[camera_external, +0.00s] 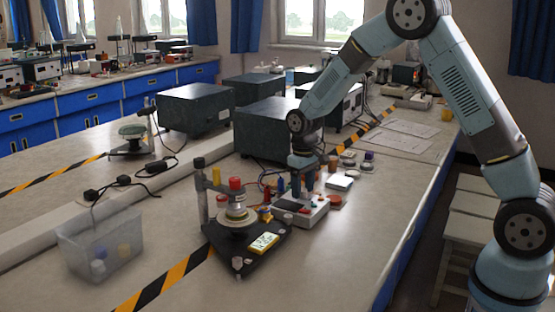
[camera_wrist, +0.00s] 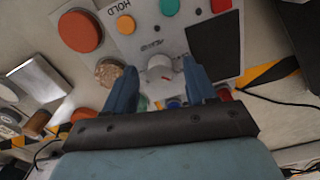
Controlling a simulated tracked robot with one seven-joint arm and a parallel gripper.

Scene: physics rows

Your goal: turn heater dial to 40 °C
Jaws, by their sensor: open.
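The heater's white control box (camera_external: 316,214) stands on the bench in the external view. My gripper (camera_external: 303,180) points down, directly over it. In the wrist view the panel (camera_wrist: 150,38) carries a dark display (camera_wrist: 215,45) and a white dial (camera_wrist: 160,67) with a small red mark. My gripper (camera_wrist: 158,76) is open, with one blue finger on each side of the dial. I cannot tell whether the fingers touch it. The dial's scale is too small to read, and the fingers hide the dial in the external view.
A black stand with a yellow display (camera_external: 264,242) is close to the left of the control box. A clear bin (camera_external: 100,245) is at the front left. The front right bench is clear.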

